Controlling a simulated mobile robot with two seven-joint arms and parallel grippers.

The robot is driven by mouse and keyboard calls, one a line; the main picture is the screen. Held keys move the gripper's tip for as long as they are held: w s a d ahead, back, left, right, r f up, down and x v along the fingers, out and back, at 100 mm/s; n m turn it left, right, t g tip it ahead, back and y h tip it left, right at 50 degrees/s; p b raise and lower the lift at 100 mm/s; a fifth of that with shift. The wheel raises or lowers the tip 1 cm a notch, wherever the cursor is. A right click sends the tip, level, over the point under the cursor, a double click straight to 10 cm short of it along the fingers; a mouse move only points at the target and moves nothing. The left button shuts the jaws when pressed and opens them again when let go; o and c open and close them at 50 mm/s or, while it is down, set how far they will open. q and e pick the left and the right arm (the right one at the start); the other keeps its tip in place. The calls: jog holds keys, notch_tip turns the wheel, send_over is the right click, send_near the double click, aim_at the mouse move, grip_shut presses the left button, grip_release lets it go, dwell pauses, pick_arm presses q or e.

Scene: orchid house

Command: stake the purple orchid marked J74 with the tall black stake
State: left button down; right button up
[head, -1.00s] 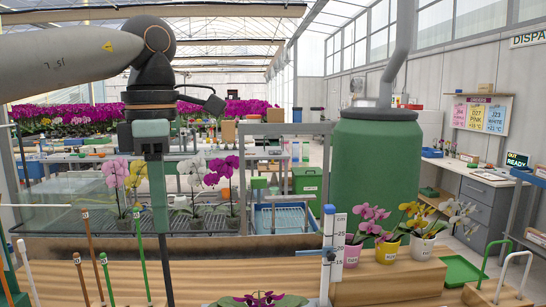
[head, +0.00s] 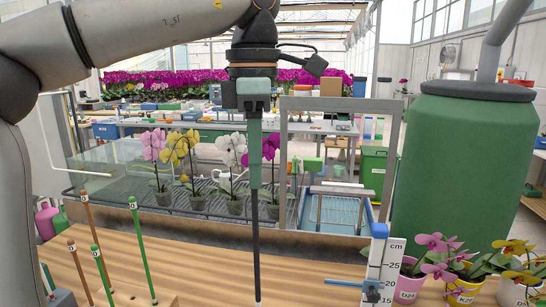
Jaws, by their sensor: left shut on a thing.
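My left gripper (head: 255,178) comes down in the middle of the head view, shut on a tall black stake (head: 257,245). The stake hangs upright in front of the wooden bench, its lower end at the bottom edge of the picture. A purple orchid (head: 269,148) stands in a grey pot on the mesh bench behind, partly hidden by the gripper. I cannot read a J74 mark on any plant. My right gripper is not in view.
Several coloured stakes (head: 141,245) stand on the wooden bench (head: 195,270) at left. A measuring scale (head: 383,270) stands at right, beside potted orchids (head: 410,285). A green tank (head: 455,170) fills the right. White, yellow and pink orchids (head: 154,147) share the mesh bench.

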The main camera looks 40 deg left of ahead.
aim_at(258, 250)
pick_arm(q)
jog(key=shift+f, duration=3)
jog(key=shift+f, duration=0.25)
jog(key=shift+f+b, duration=0.6)
jog(key=shift+f, duration=0.15)
jog(key=shift+f+b, duration=0.55)
jog(key=shift+f, duration=0.35)
jog(key=shift+f+b, duration=1.65)
jog(key=shift+f, duration=0.75)
jog(key=c, duration=0.8)
grip_release()
jog(key=shift+o, duration=0.2)
